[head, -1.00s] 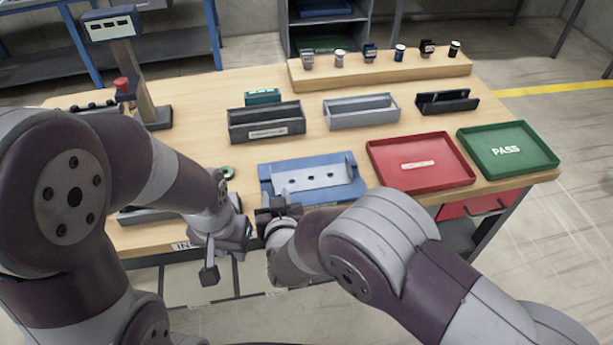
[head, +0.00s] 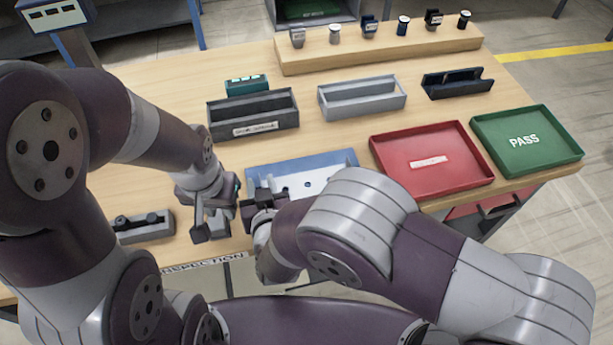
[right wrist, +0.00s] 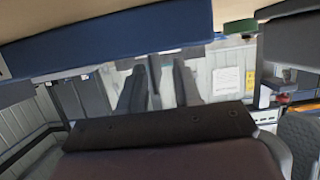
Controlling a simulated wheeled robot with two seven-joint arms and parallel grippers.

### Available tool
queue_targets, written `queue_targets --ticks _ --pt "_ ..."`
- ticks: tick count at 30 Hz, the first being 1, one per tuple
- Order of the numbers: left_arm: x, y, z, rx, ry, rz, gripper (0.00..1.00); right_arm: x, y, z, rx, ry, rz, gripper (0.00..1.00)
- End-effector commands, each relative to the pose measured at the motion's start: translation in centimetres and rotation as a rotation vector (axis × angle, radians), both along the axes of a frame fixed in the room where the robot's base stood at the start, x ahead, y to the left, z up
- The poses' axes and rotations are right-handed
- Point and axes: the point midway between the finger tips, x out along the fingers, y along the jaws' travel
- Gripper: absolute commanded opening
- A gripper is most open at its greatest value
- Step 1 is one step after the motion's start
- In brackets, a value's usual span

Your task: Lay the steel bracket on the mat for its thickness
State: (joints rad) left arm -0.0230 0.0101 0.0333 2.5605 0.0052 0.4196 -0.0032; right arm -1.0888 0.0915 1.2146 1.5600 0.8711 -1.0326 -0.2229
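The steel bracket (head: 318,183), a pale grey plate with holes, lies on the blue mat (head: 290,168) near the table's front edge. Its lower part is hidden by my right arm. My left gripper (head: 212,225) is left of the mat, over the table's front edge. Its fingers look apart and empty. Neither gripper holds the bracket.
A red tray (head: 440,187) and a green PASS tray (head: 560,152) stand right of the mat. Dark (head: 277,128) and grey (head: 350,110) bins and a black holder (head: 455,84) stand behind. A grey fixture (head: 142,228) lies front left. Small parts line a raised wooden shelf (head: 380,58).

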Motion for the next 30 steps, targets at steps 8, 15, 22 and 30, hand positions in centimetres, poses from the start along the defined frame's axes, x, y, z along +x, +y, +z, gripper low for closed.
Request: queue_targets --ticks 8,15,22,30 --pt "0.0 0.0 0.0 0.000 0.000 0.000 0.28 0.0 0.0 0.0 -0.001 -0.001 0.000 0.00" --pt "0.0 0.0 0.0 0.000 0.000 0.000 0.28 0.0 0.0 0.1 -0.003 0.002 0.001 0.00" --pt "0.0 0.0 0.2 0.000 0.000 0.000 0.28 0.0 0.0 2.8 0.002 -0.002 0.000 0.00" --pt "0.0 0.0 0.6 0.000 0.000 0.000 0.28 -1.3 -4.2 6.9 0.002 -0.003 -0.001 0.00"
